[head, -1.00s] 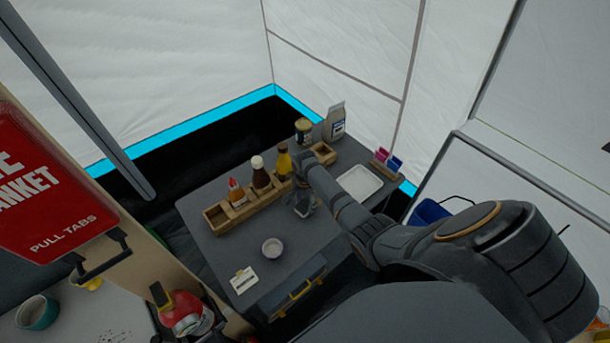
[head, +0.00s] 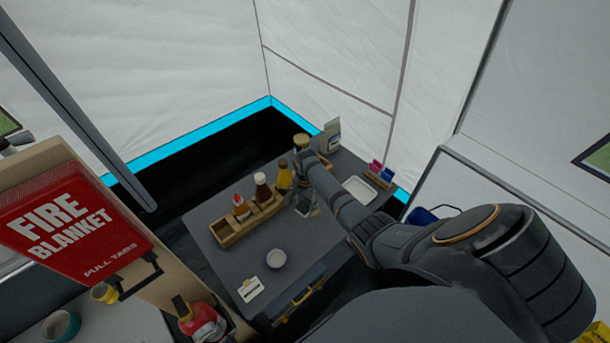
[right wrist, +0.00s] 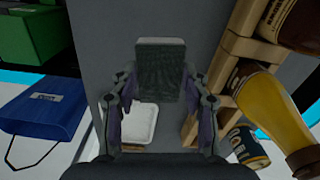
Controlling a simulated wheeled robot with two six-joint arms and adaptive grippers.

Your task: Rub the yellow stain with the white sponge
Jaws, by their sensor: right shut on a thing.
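My right gripper (head: 304,208) is over the grey table (head: 232,265), in front of the row of bottles. In the right wrist view the right gripper (right wrist: 160,98) is shut on a rectangular block (right wrist: 160,70), which I take to be the white sponge; it looks dark grey in the shade. In the head view the block is small and hard to make out. I cannot make out a yellow stain in either view. My left gripper is not in view.
A wooden caddy (head: 229,232) with sauce bottles stands left of the right gripper. A bowl (head: 276,259) and a white card (head: 250,289) lie nearer the front edge. A white tray (head: 361,190) is at the right. A fire blanket box (head: 70,225) fills the left foreground.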

